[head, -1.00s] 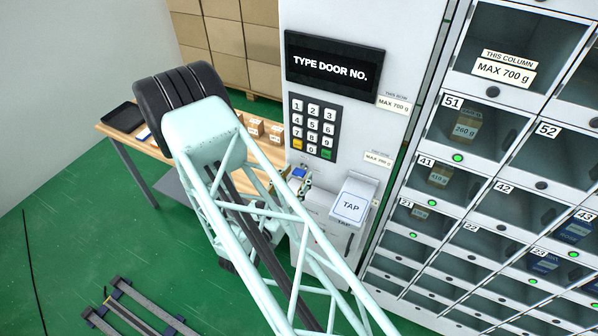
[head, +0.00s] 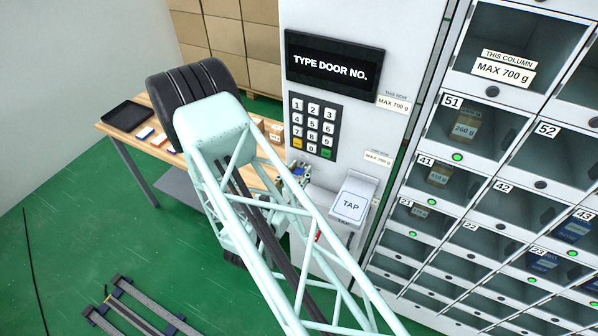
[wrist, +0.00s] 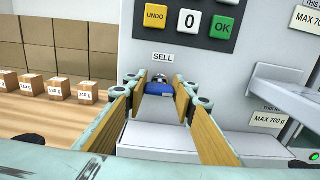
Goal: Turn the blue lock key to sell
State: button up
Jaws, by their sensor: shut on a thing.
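The blue lock key (wrist: 159,89) is on the front of the white vending machine, just below a label reading SELL (wrist: 162,57). My gripper (wrist: 158,90) has its two wood-coloured fingers on either side of the key, with the fingertips shut on it. The key's bow looks roughly level in the wrist view; its shaft and most of the lock are hidden. In the head view the key and fingertips show only as a small blue and dark patch below the keypad.
The keypad (head: 313,127) is above the lock, under a screen (head: 334,63) reading TYPE DOOR NO. A TAP reader (head: 351,205) juts out at the right. A wooden table (head: 172,158) with a black tray (head: 127,115) and small boxes stands left. Numbered lockers fill the right.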

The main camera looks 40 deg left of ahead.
jog(key=shift+f+n+b, duration=0.1)
jog(key=shift+n+b, duration=0.3)
jog(key=shift+n, duration=0.1)
jog(key=n+b, duration=0.2)
jog(key=n, duration=0.1)
jog(key=shift+a+n, duration=0.1)
jog(key=shift+n, duration=0.3)
jog(key=n+b, duration=0.1)
jog(key=n, duration=0.7)
jog(key=shift+a+n+b, duration=0.1)
jog(key=shift+n+b, duration=0.25)
jog(key=shift+n, duration=0.05)
jog(key=shift+f+n, duration=0.1)
jog(key=shift+n, duration=2.1)
jog(key=o, duration=0.9)
jog(key=shift+s, duration=0.25)
